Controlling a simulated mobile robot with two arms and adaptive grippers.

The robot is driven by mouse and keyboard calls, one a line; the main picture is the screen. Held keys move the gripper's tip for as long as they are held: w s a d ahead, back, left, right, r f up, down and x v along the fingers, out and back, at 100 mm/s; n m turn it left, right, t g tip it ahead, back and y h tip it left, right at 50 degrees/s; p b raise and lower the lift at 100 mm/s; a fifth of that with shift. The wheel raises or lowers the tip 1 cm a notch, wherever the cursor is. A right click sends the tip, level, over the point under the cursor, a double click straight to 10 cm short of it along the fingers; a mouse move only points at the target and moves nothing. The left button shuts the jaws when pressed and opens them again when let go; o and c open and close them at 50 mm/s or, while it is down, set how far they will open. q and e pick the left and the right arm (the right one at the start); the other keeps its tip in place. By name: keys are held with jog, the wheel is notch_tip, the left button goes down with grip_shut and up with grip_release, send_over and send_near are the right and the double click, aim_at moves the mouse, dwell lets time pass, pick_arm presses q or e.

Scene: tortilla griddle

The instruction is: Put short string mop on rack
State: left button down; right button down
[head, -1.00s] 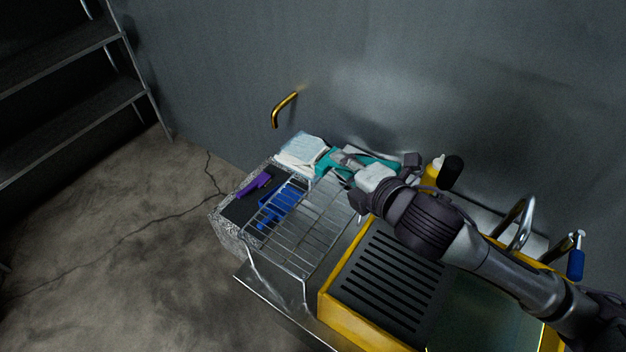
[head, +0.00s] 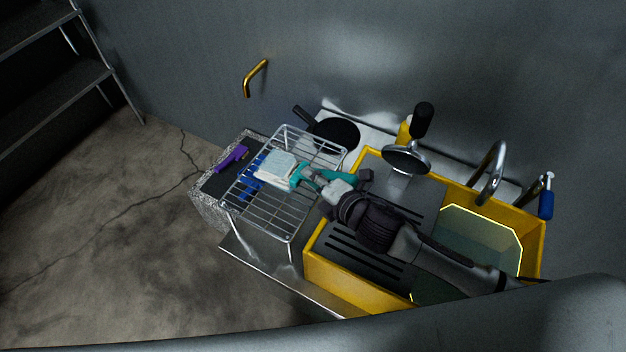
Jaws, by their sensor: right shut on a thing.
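The short string mop has a pale white-blue head (head: 275,168) and a teal handle (head: 297,176). My right gripper (head: 316,180) is shut on the teal handle. The mop head is over the left-middle part of the silvery wire rack (head: 283,220); I cannot tell whether it touches the wires or hangs just above them. The rack stands on its legs left of the yellow sink. My right arm comes in from the lower right, across the sink. My left gripper is not in view.
Purple (head: 232,157) and blue (head: 250,180) items lie on a dark surface left of and under the rack. A black pan (head: 336,133) is behind the rack. The yellow sink (head: 335,286), a round black-handled utensil (head: 405,160) and a faucet (head: 490,170) are right.

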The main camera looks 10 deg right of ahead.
jog(key=shift+f, duration=0.4)
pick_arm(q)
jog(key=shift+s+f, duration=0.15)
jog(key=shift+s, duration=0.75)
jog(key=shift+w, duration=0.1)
pick_arm(e)
jog(key=shift+f, duration=0.1)
jog(key=c, duration=1)
grip_release()
jog(key=b+v, duration=0.1)
jog(key=v, duration=1.1)
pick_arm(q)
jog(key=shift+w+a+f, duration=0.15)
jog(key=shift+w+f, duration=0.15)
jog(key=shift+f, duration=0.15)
